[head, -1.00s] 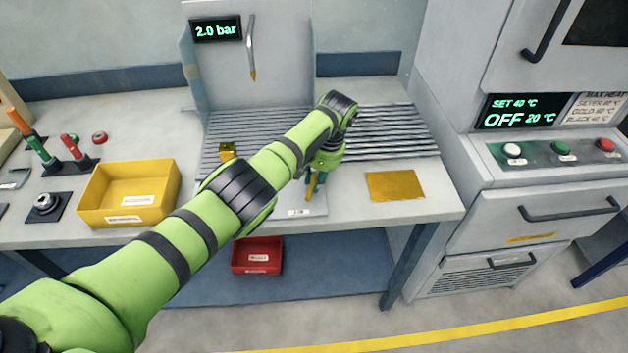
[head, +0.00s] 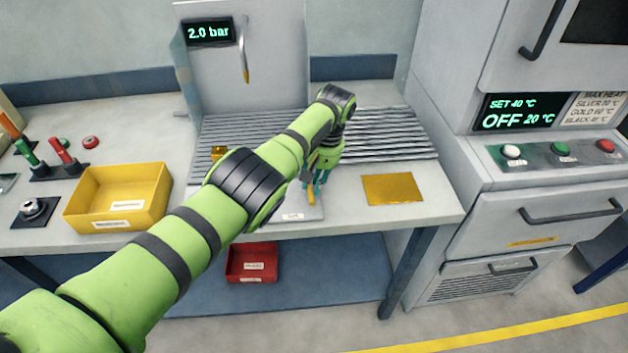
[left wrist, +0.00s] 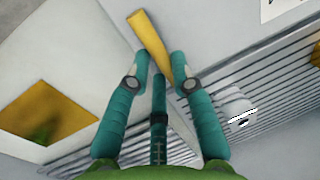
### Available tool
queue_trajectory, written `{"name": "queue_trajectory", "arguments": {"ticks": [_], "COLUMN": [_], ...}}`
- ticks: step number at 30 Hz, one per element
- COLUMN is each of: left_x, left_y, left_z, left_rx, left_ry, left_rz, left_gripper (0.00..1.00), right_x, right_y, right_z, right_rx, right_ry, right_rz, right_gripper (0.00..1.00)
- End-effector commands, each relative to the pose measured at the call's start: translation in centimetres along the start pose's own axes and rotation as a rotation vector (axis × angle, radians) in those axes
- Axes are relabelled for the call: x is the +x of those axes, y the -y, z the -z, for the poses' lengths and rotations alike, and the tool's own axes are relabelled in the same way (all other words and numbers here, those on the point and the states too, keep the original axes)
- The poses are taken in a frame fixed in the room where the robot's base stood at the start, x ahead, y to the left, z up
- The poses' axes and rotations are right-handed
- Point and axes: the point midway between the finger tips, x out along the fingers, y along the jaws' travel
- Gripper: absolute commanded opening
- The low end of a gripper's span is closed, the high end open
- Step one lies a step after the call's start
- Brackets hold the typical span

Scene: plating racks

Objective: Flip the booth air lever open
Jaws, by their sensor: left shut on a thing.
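The booth air lever, a yellow handle (head: 311,198), is at the front edge of the booth, by a small labelled plate. My left gripper (head: 314,184) is at the handle, reaching down from above, its arm crossing the bench. In the left wrist view the yellow handle (left wrist: 148,38) passes between the two teal fingertips of the gripper (left wrist: 160,72), which are shut on it. The handle's far end sticks out beyond the fingers. Its pivot is hidden. The pressure display (head: 209,32) on the booth reads 2.0 bar. My right gripper is not in view.
A gold plate (head: 393,189) lies right of the lever. A slatted grate (head: 385,140) is behind it. A yellow bin (head: 118,197) stands on the left, and a red bin (head: 252,263) is below the bench. An oven cabinet (head: 440,120) stands at the right.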

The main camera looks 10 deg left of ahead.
Motion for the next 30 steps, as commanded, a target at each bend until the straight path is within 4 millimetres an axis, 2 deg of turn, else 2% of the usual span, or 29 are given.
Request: {"name": "queue_trajectory", "arguments": {"ticks": [4,5,6,16,19,23,30], "left_x": [-0.1,-0.1,-0.1,-0.1,-0.7,-2.6,-7.9], "left_y": [0.2,0.2,0.2,0.1,0.1,0.1,0.1], "left_z": [0.2,0.2,0.2,0.1,0.1,0.2,0.1], "left_rx": [-0.012,-0.012,-0.012,-0.006,-0.005,-0.005,-0.007], "left_ry": [-0.003,-0.003,-0.003,-0.002,-0.002,-0.005,-0.005], "left_rz": [0.003,0.003,0.003,0.001,0.000,-0.002,-0.001], "left_gripper": [0.00,0.32,0.47,0.47,0.47,0.47,0.47], "right_x": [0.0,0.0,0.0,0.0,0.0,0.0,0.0], "right_y": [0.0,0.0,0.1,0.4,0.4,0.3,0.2], "right_z": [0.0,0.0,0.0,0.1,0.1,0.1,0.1], "right_rx": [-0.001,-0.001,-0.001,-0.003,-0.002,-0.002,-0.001], "right_ry": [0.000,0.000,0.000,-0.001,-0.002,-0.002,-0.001], "right_rz": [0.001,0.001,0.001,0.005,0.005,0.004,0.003], "right_gripper": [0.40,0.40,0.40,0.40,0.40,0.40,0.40]}}
